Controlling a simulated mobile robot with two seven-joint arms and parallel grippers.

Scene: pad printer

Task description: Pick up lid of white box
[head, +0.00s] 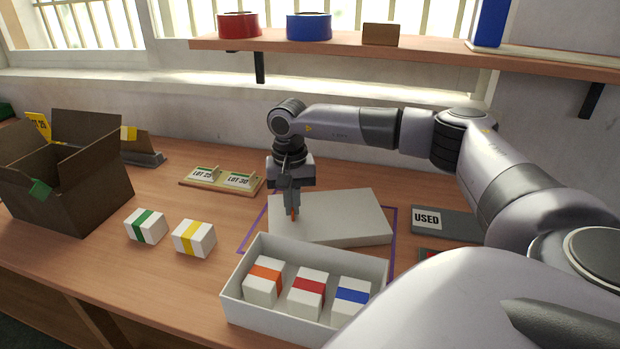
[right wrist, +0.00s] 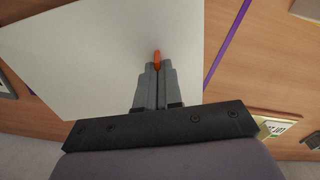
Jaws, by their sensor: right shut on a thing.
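The white lid (head: 345,218) is a flat slab behind the open white box, over the purple outline on the table. It also fills much of the right wrist view (right wrist: 80,60). My right gripper (head: 292,212) points down at the lid's left part. Its fingers (right wrist: 156,72) are shut on a small orange tab (right wrist: 156,57) on the lid. I cannot tell whether the lid is clear of the table. The white box (head: 236,292) stands open in front, holding blocks with orange, red and blue bands. My left gripper is not in view.
Green-banded (head: 146,226) and yellow-banded (head: 194,238) blocks stand left of the box. A brown carton (head: 95,190) is at far left. A lot-card holder (head: 220,180) lies behind; a grey "USED" tray (head: 455,224) is at right. A shelf (head: 400,52) hangs above.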

